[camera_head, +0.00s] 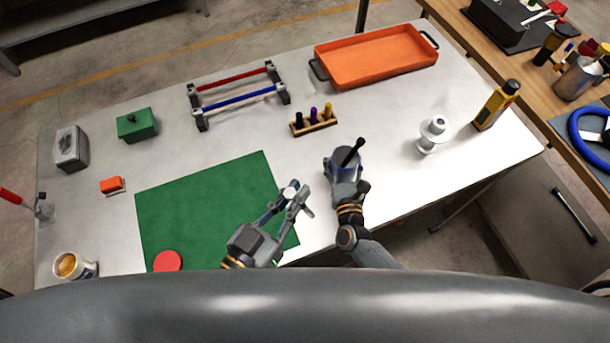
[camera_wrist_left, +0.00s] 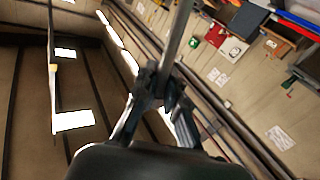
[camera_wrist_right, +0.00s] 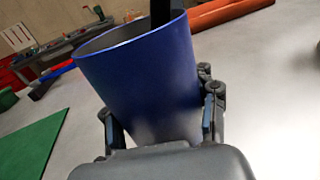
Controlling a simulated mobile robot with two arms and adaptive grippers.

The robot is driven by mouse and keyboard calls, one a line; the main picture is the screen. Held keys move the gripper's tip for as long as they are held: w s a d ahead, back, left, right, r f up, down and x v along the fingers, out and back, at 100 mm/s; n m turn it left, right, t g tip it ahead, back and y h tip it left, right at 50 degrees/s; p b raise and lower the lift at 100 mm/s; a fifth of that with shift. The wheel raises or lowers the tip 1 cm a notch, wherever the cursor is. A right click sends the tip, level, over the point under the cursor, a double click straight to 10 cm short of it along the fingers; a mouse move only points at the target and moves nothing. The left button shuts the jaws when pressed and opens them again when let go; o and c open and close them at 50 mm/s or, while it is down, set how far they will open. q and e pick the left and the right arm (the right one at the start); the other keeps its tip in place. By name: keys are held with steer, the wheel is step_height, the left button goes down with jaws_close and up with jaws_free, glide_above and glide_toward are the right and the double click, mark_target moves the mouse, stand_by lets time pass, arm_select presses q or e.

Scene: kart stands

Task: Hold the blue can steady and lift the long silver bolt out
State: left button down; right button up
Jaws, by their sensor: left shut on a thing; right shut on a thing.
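My left gripper (camera_head: 294,198) is above the front of the table, near the green mat's right side. It is shut on the long silver bolt (camera_wrist_left: 179,38), which extends up from the fingers in the left wrist view. In the head view the bolt shows short, with a pale round end (camera_head: 290,191). The bolt is clear of the can. My right gripper (camera_head: 349,186) is shut around the blue can (camera_wrist_right: 145,82), one finger on each side. The can (camera_head: 343,172) is upright or slightly tilted at the table's front. A black-handled tool (camera_head: 352,152) sticks out of it.
A green mat (camera_head: 205,205) lies left of the can, with a red disc (camera_head: 167,261) on it. A wooden block with pegs (camera_head: 313,125) stands behind. A white spool-like part (camera_head: 433,135) and yellow bottle (camera_head: 497,105) stand right. An orange tray (camera_head: 375,62) is at the back.

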steer(key=o, duration=1.5)
steer(key=shift+c, duration=0.2)
steer(key=s, duration=0.8)
steer(key=s+d, duration=0.1)
steer(key=s, duration=0.3)
steer(key=shift+a, duration=0.1)
